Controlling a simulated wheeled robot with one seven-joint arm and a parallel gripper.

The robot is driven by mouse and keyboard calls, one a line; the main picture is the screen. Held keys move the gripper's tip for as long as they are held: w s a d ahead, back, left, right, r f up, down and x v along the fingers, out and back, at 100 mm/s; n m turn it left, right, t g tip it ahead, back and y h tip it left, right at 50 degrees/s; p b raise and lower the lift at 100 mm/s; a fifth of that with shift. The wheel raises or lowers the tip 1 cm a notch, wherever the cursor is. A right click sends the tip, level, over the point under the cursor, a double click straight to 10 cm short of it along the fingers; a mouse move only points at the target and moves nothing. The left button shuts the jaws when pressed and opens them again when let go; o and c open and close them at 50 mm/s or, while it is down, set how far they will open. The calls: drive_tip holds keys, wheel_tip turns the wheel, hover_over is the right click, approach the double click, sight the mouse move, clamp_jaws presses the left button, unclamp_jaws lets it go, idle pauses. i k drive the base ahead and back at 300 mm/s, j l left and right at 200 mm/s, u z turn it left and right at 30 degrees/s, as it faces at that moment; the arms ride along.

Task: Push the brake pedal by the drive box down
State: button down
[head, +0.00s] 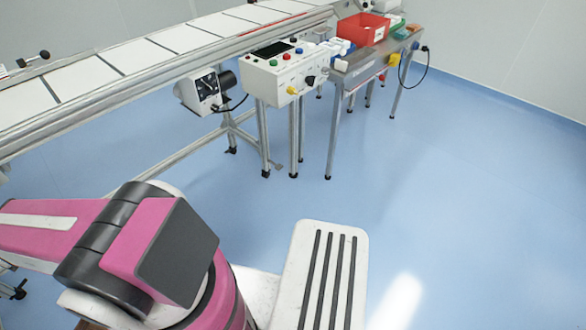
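The likely drive box (200,92) is a white box with a dark motor behind it. It hangs under the side of the conveyor, left of the control box, and a black cable runs from it. I cannot make out a brake pedal for certain. A small grey piece (278,166) sits low between the stand's legs, too small to identify. My pink and dark grey arm fills the lower left, well short of the conveyor. My gripper is out of view.
The conveyor (95,72) with white panels runs from the left to the upper right. A white control box (272,82) with coloured buttons stands on legs. A grey bench (362,66) holds a red bin (362,29). Blue floor (430,170) is clear in the middle and right.

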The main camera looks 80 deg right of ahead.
sight(277, 167)
drive_tip(key=i+z, duration=0.1)
drive_tip(key=z, duration=2.95)
drive_tip(key=i+l+z, duration=0.15)
drive_tip(key=l, duration=0.2)
drive_tip(key=l+z, duration=0.1)
drive_tip(key=l, duration=0.2)
drive_tip(key=i, duration=0.05)
